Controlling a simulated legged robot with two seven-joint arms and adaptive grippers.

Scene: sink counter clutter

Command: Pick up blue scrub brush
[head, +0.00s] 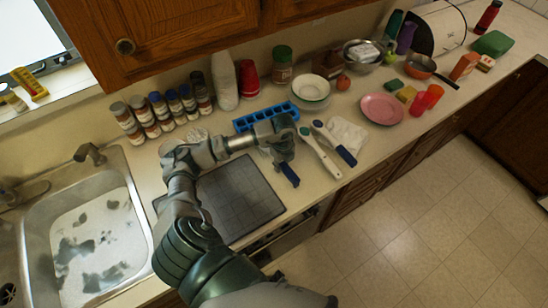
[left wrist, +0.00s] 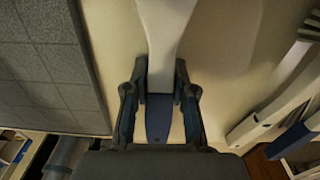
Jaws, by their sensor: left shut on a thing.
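My left gripper (head: 285,160) is over the counter, just right of the dark grey board. In the left wrist view my left gripper (left wrist: 160,105) is shut on the blue scrub brush, with a finger on each side of its handle. The brush has a white shaft (left wrist: 164,35) and a dark blue handle end (left wrist: 158,118). In the head view the blue handle end of the brush (head: 289,174) sticks out below the gripper. The gripper hides most of the rest of it. I cannot tell whether it touches the counter. My right gripper is not in view.
A white-handled brush with a teal head (head: 320,154) and a white-and-blue brush (head: 334,143) lie close right of the gripper. A blue tray (head: 256,117) is behind. The grey board (head: 238,200) and sink (head: 138,205) lie left. A pink plate (head: 381,108) is farther right.

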